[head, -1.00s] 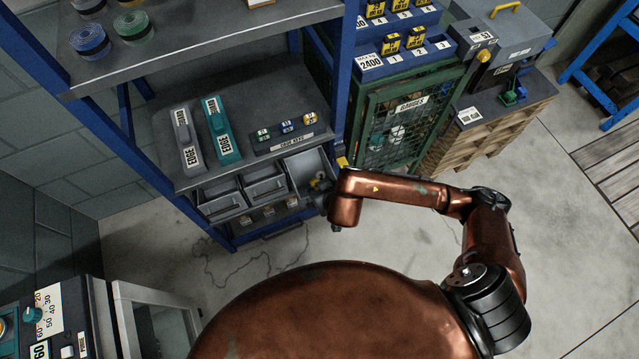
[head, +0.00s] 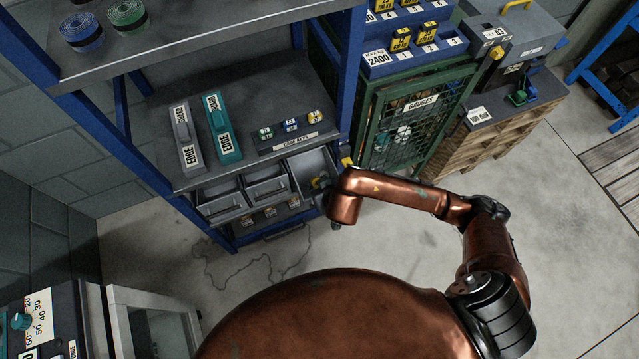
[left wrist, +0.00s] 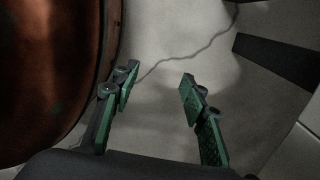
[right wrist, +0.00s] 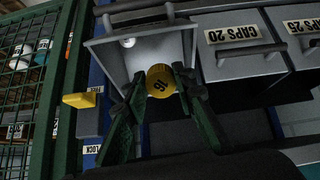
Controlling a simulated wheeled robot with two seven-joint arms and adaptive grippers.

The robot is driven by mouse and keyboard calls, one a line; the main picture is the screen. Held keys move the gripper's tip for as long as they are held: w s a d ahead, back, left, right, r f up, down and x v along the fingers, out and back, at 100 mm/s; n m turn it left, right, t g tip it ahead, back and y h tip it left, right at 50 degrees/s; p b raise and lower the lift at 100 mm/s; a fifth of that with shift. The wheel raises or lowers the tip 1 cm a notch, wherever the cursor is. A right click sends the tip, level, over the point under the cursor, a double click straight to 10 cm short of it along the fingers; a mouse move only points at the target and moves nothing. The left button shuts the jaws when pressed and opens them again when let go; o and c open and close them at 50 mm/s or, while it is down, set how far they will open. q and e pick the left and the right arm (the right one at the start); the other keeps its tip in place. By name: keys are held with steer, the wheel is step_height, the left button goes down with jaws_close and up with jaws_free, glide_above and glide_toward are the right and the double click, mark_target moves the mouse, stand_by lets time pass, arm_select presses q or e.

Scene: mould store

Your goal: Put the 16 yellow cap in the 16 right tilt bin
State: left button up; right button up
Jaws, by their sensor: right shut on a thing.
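The yellow cap (right wrist: 161,80), marked 16, is between the fingertips of my right gripper (right wrist: 156,84) in the right wrist view, with the jaws shut on it. The right tilt bin (right wrist: 188,45) is tilted open, and the cap shows against its mouth; I cannot tell whether it touches the bin. In the head view the bin (head: 309,164) is the rightmost of three, and my right gripper (head: 322,186) is at its front, partly hidden by my wrist. My left gripper (left wrist: 157,92) is open and empty above the floor, outside the head view.
Bins labelled CAPS 20 (right wrist: 236,33) and CAPS 25 (right wrist: 303,25) adjoin the open bin. A yellow lever (right wrist: 80,99) sits beside it, near the blue shelf post. A green mesh cage (head: 408,125) stands to the right. A small pale round thing (right wrist: 128,42) shows inside the bin.

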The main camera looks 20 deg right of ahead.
steer(key=shift+b+x, duration=0.85)
steer(key=shift+x, duration=0.45)
arm_select(q)
steer(key=w+r+b, duration=0.1)
steer(key=w+r, duration=0.3)
steer(key=w, duration=0.2)
steer(key=shift+w+d, duration=0.15)
arm_select(e)
steer(key=shift+w+f, duration=0.45)
steer(key=shift+f, duration=0.1)
arm_select(q)
steer(key=shift+w, duration=0.1)
